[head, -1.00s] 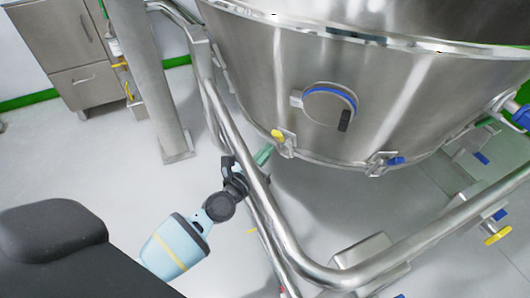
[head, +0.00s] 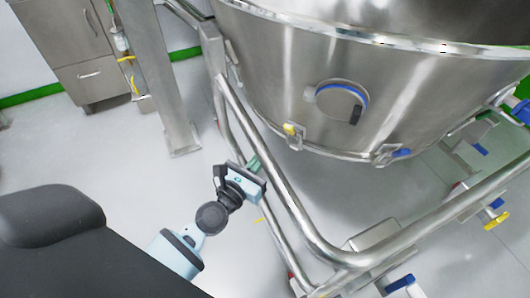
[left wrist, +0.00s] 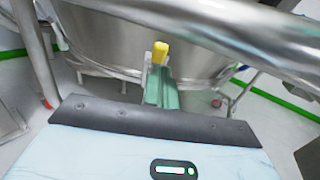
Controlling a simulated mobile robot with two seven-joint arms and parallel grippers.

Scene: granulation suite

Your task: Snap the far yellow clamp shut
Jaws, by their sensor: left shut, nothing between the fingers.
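The yellow clamp (head: 290,129) sits on the lower rim of the steel vessel, on its left side. In the left wrist view the clamp's yellow lever (left wrist: 160,52) stands up just beyond the fingertips, with its bracket partly hidden behind them. I cannot tell whether it is latched. My left gripper (head: 254,162) has its green fingers together and empty, below and left of the clamp with a gap between in the head view. Its fingers (left wrist: 161,88) point toward the clamp in the wrist view. My right gripper is not in view.
A thick steel rail (head: 290,205) curves beside my left gripper and crosses the upper right of the wrist view. A blue clamp (head: 401,153) sits further right on the vessel rim. A round port (head: 342,102) is above. A steel post (head: 160,90) stands left.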

